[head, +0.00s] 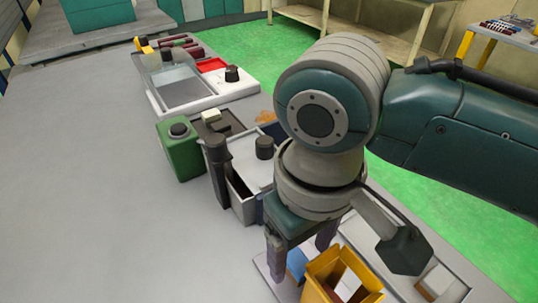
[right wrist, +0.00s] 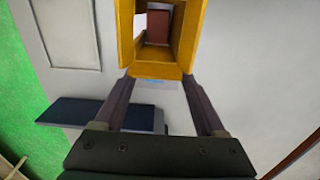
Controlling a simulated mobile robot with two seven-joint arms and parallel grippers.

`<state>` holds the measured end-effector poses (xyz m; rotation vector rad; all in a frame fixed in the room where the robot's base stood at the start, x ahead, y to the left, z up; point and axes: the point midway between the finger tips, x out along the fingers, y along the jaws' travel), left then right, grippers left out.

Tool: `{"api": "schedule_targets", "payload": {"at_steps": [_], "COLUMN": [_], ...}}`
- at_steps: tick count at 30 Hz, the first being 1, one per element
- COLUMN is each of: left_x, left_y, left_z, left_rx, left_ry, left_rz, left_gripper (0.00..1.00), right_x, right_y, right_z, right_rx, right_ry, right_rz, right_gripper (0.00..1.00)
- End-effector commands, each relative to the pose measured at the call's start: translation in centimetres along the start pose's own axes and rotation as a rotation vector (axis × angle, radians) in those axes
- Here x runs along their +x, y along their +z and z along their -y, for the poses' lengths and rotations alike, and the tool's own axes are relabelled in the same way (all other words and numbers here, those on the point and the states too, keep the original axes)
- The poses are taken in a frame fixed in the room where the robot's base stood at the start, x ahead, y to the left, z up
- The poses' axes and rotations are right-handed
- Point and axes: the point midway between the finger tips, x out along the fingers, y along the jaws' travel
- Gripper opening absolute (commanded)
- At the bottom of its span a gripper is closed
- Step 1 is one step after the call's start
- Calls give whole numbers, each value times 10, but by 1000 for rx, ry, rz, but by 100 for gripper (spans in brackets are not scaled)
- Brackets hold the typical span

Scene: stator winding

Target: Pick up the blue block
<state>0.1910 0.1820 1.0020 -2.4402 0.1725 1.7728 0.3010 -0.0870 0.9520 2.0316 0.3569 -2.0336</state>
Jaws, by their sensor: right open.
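A light blue flat-looking piece (head: 297,264) shows between the fingers of my right gripper (head: 300,262) in the head view, beside a yellow bin. In the right wrist view only a thin pale blue strip (right wrist: 160,82) of it shows below the bin's edge. My right gripper (right wrist: 159,84) points down, its two fingers apart and nothing held between them. A dark blue slab (right wrist: 75,111) lies to the left in the right wrist view, partly behind the left finger. I cannot tell which blue thing is the block. My left gripper is not in view.
The yellow bin (head: 335,264) holds a reddish brown piece (right wrist: 158,27) and stands close to the fingertips. A white box with a black knob (head: 265,147), a green container (head: 180,150) and a white tray (head: 207,101) stand farther back. The grey table at left is clear.

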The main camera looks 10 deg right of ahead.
Motion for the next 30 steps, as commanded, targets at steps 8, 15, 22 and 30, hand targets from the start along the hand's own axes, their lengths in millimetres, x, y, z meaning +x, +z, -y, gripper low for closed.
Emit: {"api": "schedule_targets", "payload": {"at_steps": [8,15,22,30], "left_x": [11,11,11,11], "left_y": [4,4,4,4], "left_z": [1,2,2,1], "left_rx": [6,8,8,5], "left_ry": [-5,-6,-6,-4], "left_rz": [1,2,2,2], "left_gripper": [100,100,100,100], "right_x": [42,45,45,45], "right_y": [-3,-3,-3,-3], "right_z": [-6,-6,-6,-6], "right_rx": [-1,-1,-1,-1], "right_ry": [1,1,1,1], "right_rz": [1,-2,-2,-1], "right_gripper": [72,72,52,22]}}
